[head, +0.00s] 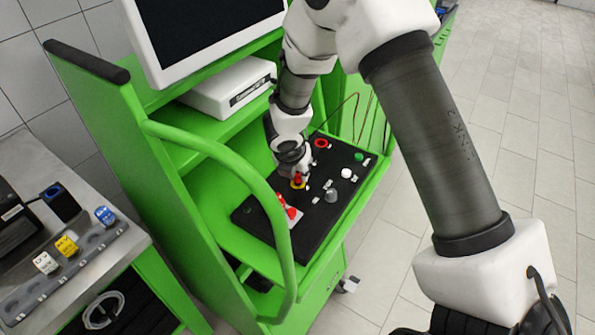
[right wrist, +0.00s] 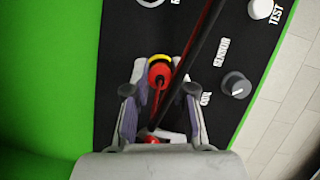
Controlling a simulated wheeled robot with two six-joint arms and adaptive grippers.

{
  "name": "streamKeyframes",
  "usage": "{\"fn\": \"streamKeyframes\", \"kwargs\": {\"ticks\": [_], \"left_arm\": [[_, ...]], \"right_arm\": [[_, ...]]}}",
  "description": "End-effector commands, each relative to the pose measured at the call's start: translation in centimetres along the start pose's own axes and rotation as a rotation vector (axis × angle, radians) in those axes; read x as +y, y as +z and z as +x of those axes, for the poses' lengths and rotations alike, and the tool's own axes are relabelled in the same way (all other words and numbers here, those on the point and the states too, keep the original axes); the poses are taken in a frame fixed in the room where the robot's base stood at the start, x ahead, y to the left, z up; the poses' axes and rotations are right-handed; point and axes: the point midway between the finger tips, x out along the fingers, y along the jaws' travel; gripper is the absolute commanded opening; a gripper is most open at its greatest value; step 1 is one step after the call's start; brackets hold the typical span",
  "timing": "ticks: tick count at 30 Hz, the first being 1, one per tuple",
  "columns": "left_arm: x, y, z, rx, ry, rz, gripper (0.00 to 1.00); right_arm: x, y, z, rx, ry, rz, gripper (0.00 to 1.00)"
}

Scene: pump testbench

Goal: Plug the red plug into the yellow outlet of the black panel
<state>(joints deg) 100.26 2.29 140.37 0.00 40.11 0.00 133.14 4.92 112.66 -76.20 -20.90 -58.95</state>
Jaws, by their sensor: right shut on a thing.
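The black panel (head: 250,214) lies on the green cart's shelf. My right gripper (head: 297,176) is over the panel and shut on the red plug (head: 298,179). In the right wrist view, the red plug (right wrist: 158,76) sits between the fingers of the right gripper (right wrist: 157,84). The yellow outlet (head: 299,186) shows as a ring right at the plug's end; in the right wrist view the yellow ring (right wrist: 158,58) is partly covered by the plug. I cannot tell how deep the plug sits in it. My left gripper is not in view.
The panel also bears a red ring outlet (head: 321,143), a white knob (head: 346,173), a grey knob (head: 331,195) and red switches (head: 288,207). A dark cable (right wrist: 201,47) crosses the right wrist view. The cart's green handrail (head: 283,235) curves in front. A side table with colored plugs (head: 66,246) stands left.

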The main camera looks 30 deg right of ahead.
Motion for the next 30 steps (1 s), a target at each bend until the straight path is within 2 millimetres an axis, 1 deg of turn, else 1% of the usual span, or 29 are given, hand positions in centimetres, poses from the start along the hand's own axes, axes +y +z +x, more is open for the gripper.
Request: {"fn": "streamKeyframes", "kwargs": {"ticks": [18,22,23,24,25,30], "left_arm": [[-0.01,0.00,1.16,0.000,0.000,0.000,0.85],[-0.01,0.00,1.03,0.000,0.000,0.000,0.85],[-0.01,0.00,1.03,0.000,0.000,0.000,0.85],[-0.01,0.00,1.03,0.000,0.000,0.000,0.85],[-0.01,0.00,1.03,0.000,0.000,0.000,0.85],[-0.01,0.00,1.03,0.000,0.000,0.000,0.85]], "right_arm": [[0.01,-0.46,1.12,0.000,0.000,0.000,0.00],[0.01,-0.41,1.00,0.000,0.000,0.000,0.00],[0.01,-0.42,1.00,0.000,0.000,0.000,0.28],[0.01,-0.42,1.00,0.000,0.000,0.000,0.42],[0.01,-0.42,1.00,0.000,0.000,0.000,0.53],[0.01,-0.41,1.00,0.000,0.000,0.000,0.53]]}}
